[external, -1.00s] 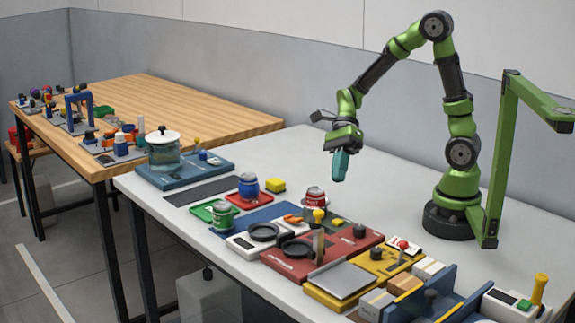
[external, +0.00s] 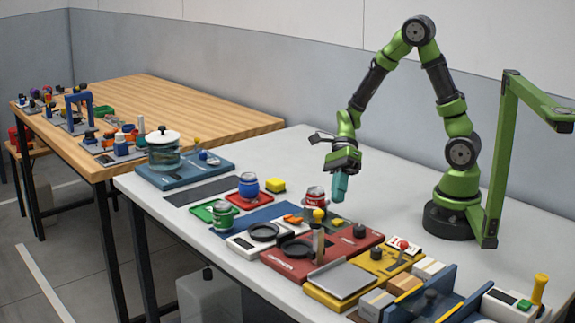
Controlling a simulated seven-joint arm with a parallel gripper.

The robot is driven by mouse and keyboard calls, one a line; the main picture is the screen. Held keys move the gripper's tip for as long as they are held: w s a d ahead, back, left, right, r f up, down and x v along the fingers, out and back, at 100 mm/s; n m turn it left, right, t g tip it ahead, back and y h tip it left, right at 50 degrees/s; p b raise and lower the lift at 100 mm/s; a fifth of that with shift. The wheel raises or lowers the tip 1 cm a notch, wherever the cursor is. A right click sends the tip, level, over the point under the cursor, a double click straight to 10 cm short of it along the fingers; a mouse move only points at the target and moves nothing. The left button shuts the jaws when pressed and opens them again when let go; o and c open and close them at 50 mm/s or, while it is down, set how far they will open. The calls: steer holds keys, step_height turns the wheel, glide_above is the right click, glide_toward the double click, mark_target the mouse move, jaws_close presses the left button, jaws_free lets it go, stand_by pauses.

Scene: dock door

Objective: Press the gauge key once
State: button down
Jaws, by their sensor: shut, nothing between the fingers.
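My gripper (external: 338,199) has teal fingers pointing down, closed together and empty. It hangs beside the red can (external: 315,203), to its right in the picture; I cannot tell how far above the table the tips are. No part is clearly labelled as a gauge key. A white device (external: 245,244) with a dark round pan stands at the front middle, and another white device with a green key (external: 524,304) and a yellow handle stands at the lower right. I cannot tell which of them carries the gauge key.
A red board (external: 290,263) and a yellow board (external: 322,293) lie near the front edge. Blue upright panels (external: 440,291) stand at the lower right. The table behind my gripper is clear.

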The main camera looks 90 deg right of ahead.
mark_target(338, 219)
steer(key=shift+f, duration=1.6)
stand_by(0.8)
steer(key=shift+f, duration=0.45)
steer(key=shift+f, duration=0.45)
stand_by(0.5)
stand_by(0.4)
steer(key=shift+r, duration=0.9)
steer(key=shift+r, duration=2.5)
